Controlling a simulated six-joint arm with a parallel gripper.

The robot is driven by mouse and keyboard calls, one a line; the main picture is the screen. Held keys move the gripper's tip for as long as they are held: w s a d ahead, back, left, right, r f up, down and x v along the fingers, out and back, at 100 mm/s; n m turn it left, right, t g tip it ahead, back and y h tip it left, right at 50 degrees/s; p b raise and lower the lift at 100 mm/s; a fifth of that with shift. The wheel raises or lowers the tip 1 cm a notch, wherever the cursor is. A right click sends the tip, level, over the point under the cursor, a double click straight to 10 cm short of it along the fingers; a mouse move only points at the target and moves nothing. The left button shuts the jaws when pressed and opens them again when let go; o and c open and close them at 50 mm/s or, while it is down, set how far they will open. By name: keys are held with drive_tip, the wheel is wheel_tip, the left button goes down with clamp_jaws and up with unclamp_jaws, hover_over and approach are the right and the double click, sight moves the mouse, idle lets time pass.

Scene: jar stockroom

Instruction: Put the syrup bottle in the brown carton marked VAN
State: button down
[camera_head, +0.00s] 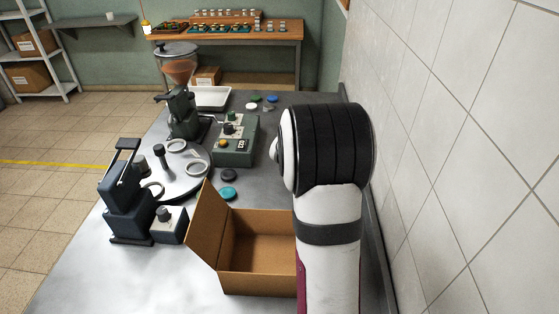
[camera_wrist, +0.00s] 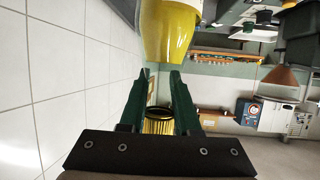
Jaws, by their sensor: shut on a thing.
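The brown carton (camera_head: 256,284) stands open on the grey table in the head view, left of my arm, with one flap raised on its left; it looks empty. No VAN mark can be read on it. A ribbed gold part (camera_wrist: 159,125) shows between the fingers. My arm hides the gripper and bottle in the head view.
A teal lid (camera_head: 228,193) and a dark lid (camera_head: 228,175) lie behind the carton. A tiled wall (camera_head: 460,150) runs close along the right.

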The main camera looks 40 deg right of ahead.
drive_tip(key=r, duration=0.4)
drive_tip(key=shift+w+a+r, duration=0.1)
drive_tip(key=shift+w+a, duration=0.05)
drive_tip(key=shift+a, duration=0.15)
drive_tip(key=s+a+m+g+h, duration=0.1)
drive_tip(key=s+a+m+g, duration=0.3)
drive_tip(key=a, duration=0.6)
drive_tip(key=s+a+m+g+h, duration=0.1)
drive_tip(key=s+a+h, duration=0.1)
drive_tip(key=s+a, duration=0.55)
wheel_tip(320, 180, down, 16)
drive_tip(key=w+a, duration=0.1)
drive_tip(key=shift+w+a, duration=0.2)
drive_tip(key=shift+a, duration=0.1)
drive_tip(key=c, duration=0.6)
unclamp_jaws()
